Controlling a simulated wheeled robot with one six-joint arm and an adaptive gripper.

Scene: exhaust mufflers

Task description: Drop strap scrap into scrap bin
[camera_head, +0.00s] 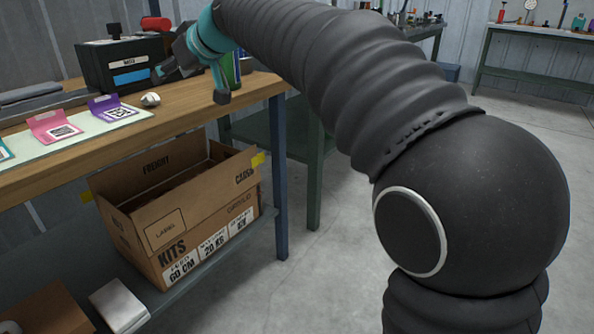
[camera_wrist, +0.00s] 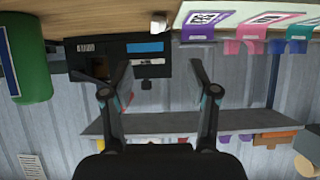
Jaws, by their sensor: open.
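My gripper (camera_wrist: 158,72) is open, with its two dark fingers spread wide and nothing visible between them. In the head view my gripper (camera_head: 168,68) is above the wooden bench, close to a black box (camera_head: 118,65) with a blue label. That box also shows in the wrist view (camera_wrist: 140,52), upside down, beyond and between the fingertips. A small crumpled whitish piece (camera_head: 150,99) lies on the bench near the box; it also shows in the wrist view (camera_wrist: 158,22). I cannot tell whether it is the strap scrap. No container is clearly readable as the scrap bin.
Pink (camera_head: 55,127) and purple (camera_head: 108,107) card holders stand on a pale mat along the bench. A green cylinder (camera_wrist: 24,60) stands near the bench end, partly behind my arm. An open cardboard box (camera_head: 185,235) sits on the lower shelf. The floor at right is clear.

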